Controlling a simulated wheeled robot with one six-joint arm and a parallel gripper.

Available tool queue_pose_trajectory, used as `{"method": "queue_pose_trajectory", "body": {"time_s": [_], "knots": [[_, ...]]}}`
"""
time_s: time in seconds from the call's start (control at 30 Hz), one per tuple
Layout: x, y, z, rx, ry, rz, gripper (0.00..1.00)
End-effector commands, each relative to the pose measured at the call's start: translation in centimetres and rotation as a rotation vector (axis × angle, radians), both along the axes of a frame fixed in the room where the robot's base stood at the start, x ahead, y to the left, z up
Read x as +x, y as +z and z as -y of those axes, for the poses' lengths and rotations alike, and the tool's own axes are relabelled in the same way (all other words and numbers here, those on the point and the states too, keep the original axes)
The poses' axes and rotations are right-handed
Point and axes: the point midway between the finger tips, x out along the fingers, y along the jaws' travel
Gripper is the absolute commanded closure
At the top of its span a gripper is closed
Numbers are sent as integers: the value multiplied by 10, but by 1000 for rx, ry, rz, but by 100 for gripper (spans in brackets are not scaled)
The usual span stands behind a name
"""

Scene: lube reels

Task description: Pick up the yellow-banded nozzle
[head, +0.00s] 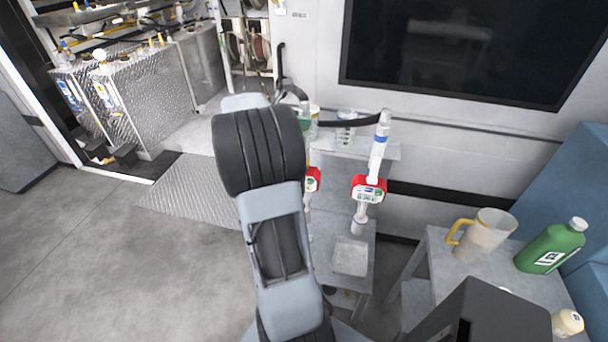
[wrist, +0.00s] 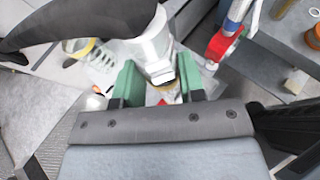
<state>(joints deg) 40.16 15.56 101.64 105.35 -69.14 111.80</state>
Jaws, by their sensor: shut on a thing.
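My gripper (wrist: 158,84) has its green fingers closed on either side of a white nozzle (wrist: 153,46), with a black hose beside it at the upper left. I take this as the yellow-banded nozzle; its band is not clear in the wrist view. In the head view my arm hides most of this nozzle; its red meter (head: 313,179) shows just right of the arm. A second nozzle with a blue band (head: 378,146) and a red meter stands upright to the right. Its red part also shows in the wrist view (wrist: 220,45).
Clear containers (head: 346,124) stand on the shelf behind the nozzles. A grey tray (head: 350,256) lies on the stand below. A side table at right holds a yellow-handled jug (head: 484,236) and a green bottle (head: 551,248). Open floor lies to the left.

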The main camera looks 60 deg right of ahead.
Motion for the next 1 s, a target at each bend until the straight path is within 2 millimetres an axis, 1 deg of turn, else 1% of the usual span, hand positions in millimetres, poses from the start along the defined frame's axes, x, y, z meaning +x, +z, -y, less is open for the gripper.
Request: {"method": "queue_pose_trajectory", "body": {"time_s": [0.57, 0.67, 1.0], "knots": [[0, 4, 0, -5, 0, 3, 100], [0, 13, 1, -7, 0, 4, 100], [0, 70, 0, -6, -1, 5, 100]]}}
